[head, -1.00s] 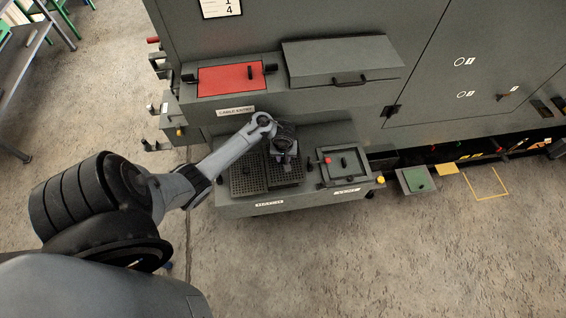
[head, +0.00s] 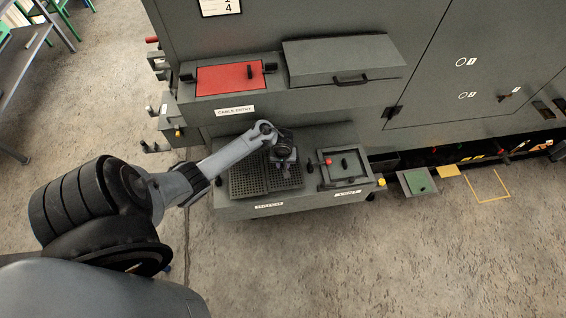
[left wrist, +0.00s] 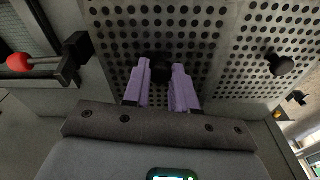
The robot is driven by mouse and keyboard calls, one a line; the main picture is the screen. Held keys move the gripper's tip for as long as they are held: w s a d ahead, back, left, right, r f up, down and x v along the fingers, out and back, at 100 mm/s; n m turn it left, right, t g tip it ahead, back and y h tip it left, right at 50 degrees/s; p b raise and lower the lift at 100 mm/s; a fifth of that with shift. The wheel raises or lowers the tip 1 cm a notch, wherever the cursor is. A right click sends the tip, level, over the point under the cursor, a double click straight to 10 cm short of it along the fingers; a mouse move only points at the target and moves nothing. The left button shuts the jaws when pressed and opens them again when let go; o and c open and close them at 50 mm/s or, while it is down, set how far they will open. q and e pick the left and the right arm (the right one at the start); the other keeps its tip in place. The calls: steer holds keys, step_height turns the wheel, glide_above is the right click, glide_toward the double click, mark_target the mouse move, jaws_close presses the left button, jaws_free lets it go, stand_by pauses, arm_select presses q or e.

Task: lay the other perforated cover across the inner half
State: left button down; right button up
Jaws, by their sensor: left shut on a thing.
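In the head view this cover (head: 287,183) lies flat, or nearly so, at the platform's opening. The other perforated cover (head: 246,181) lies to its left, close alongside; its own knob (left wrist: 282,65) shows in the left wrist view. I cannot tell whether the held cover is fully down. My right gripper is not in view.
A framed panel with a red-knobbed latch (head: 327,161) is right of the held cover; the red knob (left wrist: 20,62) is near the left wrist view's edge. The cabinet with a red cable-entry panel (head: 231,78) rises behind the platform (head: 225,208). The floor in front is clear.

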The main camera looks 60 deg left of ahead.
arm_select(q)
steer(key=shift+f, duration=0.35)
steer(key=c, duration=0.9)
jaws_free()
step_height(320, 180, up, 13)
steer(key=d+p, duration=0.1)
steer(key=p, duration=0.5)
steer(key=s+d+r+m+t, duration=0.1)
steer(key=s+d+r+m, duration=0.3)
steer(key=d, duration=0.4)
steer(key=s+d+r+m+t+h, duration=0.1)
steer(key=s+d+r+m, duration=0.4)
steer(key=d, duration=0.4)
steer(key=s+d+r+m, duration=0.4)
steer(key=s+d+r, duration=0.1)
steer(key=d, duration=0.3)
steer(key=shift+d+m+t, duration=0.4)
